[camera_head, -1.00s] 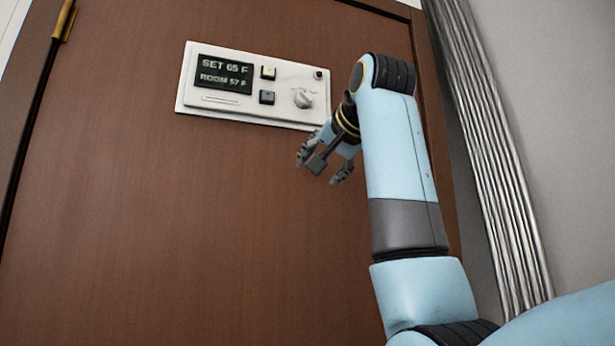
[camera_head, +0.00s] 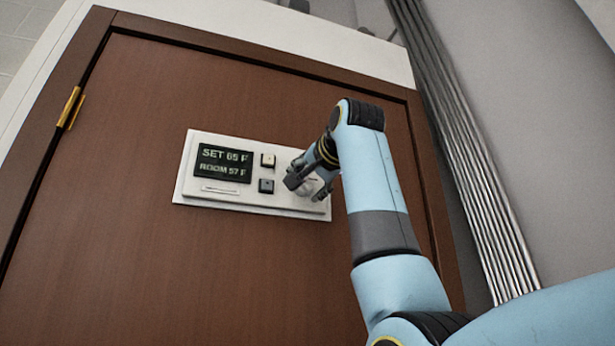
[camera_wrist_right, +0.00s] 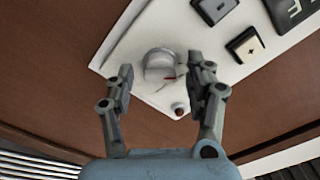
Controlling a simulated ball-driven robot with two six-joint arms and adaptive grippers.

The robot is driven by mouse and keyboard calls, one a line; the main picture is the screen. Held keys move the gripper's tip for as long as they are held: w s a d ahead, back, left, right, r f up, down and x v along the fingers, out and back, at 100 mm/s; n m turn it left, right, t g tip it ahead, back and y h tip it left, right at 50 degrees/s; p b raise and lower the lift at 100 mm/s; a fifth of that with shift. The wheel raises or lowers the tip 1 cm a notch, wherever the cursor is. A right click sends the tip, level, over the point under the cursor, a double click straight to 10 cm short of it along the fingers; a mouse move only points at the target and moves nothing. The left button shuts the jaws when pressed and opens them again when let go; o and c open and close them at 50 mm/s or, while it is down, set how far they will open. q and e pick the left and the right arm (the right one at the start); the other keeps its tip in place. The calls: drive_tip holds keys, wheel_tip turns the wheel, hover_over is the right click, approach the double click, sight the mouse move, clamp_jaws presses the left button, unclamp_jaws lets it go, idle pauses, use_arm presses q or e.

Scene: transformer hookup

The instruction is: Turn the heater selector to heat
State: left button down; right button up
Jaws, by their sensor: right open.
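The white heater panel (camera_head: 188,180) is mounted on a brown wooden door, with a dark display reading SET 65 F and ROOM 57 F. In the head view my right gripper (camera_head: 308,184) is in front of the panel's right end. My left gripper is not in view.
Two square buttons, one pale (camera_head: 268,160) and one dark (camera_head: 266,186), sit between display and selector. A small dark red round part (camera_wrist_right: 179,110) is near the panel corner. Ribbed metal conduits (camera_head: 470,170) run along the right. The door below the panel is clear.

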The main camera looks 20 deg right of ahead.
drive_tip(key=shift+w, duration=0.2)
drive_tip(key=shift+c, duration=0.3)
clamp_jaws()
drive_tip(key=shift+m, duration=0.3)
drive_tip(key=m+p, duration=0.1)
drive_tip(key=m, duration=0.2)
drive_tip(key=shift+m, duration=0.3)
drive_tip(key=shift+m+p, duration=0.95)
drive_tip(key=shift+m, duration=1.35)
